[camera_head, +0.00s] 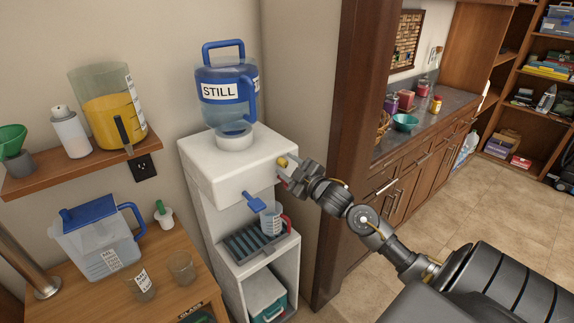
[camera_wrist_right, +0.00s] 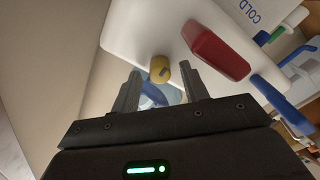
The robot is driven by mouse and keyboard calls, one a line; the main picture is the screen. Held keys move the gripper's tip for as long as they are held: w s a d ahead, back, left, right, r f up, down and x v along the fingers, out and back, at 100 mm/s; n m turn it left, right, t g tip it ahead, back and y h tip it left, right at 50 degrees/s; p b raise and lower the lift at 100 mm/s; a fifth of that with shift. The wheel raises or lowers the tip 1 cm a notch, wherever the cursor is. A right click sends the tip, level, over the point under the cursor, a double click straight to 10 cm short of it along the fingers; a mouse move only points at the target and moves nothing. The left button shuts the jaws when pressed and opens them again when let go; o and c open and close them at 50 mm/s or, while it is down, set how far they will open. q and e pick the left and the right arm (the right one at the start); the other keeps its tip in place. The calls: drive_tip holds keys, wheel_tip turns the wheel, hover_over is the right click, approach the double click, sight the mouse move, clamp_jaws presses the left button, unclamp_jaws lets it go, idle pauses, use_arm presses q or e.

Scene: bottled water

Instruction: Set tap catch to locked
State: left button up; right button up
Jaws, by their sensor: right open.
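The white water dispenser (camera_head: 240,165) stands against the wall with a blue-capped STILL bottle (camera_head: 228,92) on top. A small yellow knob (camera_head: 282,161) sits on its right side near the top front; it looks like the tap catch. My right gripper (camera_head: 285,173) is open around or just short of the knob; contact is not clear. A blue tap lever (camera_head: 254,202) juts from the front. A red lever (camera_wrist_right: 215,52) and a blue one (camera_wrist_right: 281,105) show in the wrist view. My left gripper is out of view.
A measuring jug with a red handle (camera_head: 271,218) stands on the grey drip tray (camera_head: 256,241) under the tap. A wooden table (camera_head: 165,295) with a pitcher (camera_head: 97,240) is at left. A dark wooden post (camera_head: 345,150) stands close behind my right arm.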

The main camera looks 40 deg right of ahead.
drive_tip(key=shift+w, duration=0.15)
drive_tip(key=shift+c, duration=0.5)
clamp_jaws()
drive_tip(key=shift+d, duration=1.7)
drive_tip(key=shift+o, duration=0.5)
unclamp_jaws()
drive_tip(key=shift+d, duration=0.1)
